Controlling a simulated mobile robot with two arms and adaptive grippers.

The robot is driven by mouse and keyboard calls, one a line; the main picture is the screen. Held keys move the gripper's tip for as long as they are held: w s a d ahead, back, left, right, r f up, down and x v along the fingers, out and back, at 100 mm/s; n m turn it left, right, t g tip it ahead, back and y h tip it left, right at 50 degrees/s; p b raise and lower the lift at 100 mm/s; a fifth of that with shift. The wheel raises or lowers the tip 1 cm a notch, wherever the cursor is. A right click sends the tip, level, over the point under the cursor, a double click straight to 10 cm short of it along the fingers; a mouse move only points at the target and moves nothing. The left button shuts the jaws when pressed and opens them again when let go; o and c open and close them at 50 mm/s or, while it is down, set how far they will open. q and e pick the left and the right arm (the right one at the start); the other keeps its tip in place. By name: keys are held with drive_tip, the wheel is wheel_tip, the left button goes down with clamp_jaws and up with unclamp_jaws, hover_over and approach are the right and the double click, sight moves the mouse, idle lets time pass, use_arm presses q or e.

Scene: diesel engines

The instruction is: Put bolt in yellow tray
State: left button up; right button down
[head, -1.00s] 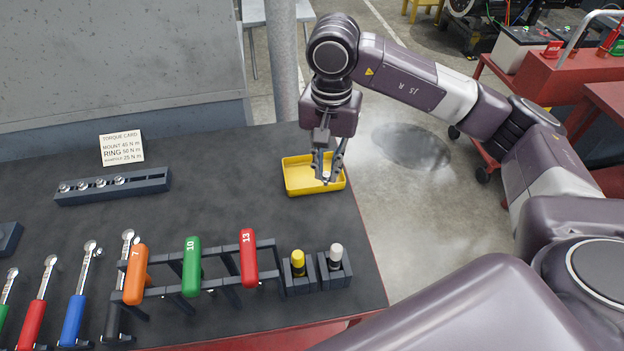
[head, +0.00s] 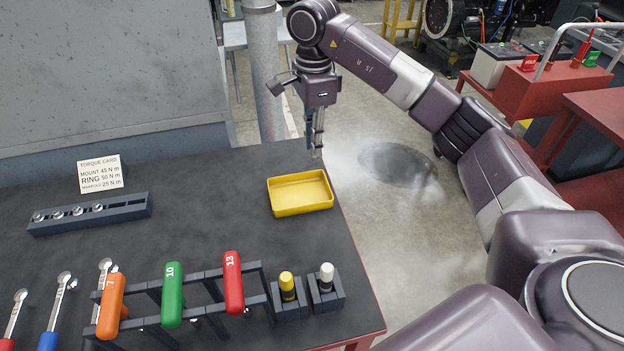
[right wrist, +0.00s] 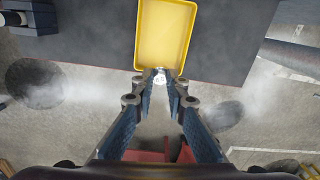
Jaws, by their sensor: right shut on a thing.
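The yellow tray (head: 300,210) lies on the dark bench near its right edge and looks empty. My right gripper (head: 317,152) is above and behind the tray's far right corner in the head view. In the right wrist view its fingertips (right wrist: 161,76) are shut on a small silvery bolt (right wrist: 160,81), mostly hidden between them. The tray (right wrist: 165,35) shows just past the fingertips there, and floor shows beneath the hand. My left gripper is not in view.
A dark rack (head: 90,215) with several bolts stands at the left. A torque card (head: 100,174) is behind it. Coloured-handled tools hang on a holder in front, beside yellow-capped (head: 287,284) and white-capped (head: 326,276) markers. The bench between rack and tray is clear.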

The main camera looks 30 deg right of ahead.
wheel_tip(320, 180, down, 11)
drive_tip(key=shift+f+p, duration=0.15)
drive_tip(key=shift+p, duration=0.95)
drive_tip(key=shift+f, duration=0.1)
drive_tip(key=c, duration=1.9)
unclamp_jaws()
drive_tip(key=shift+c, duration=0.2)
wheel_tip(320, 180, up, 11)
drive_tip(key=b, duration=0.3)
drive_tip(key=shift+r, duration=0.65)
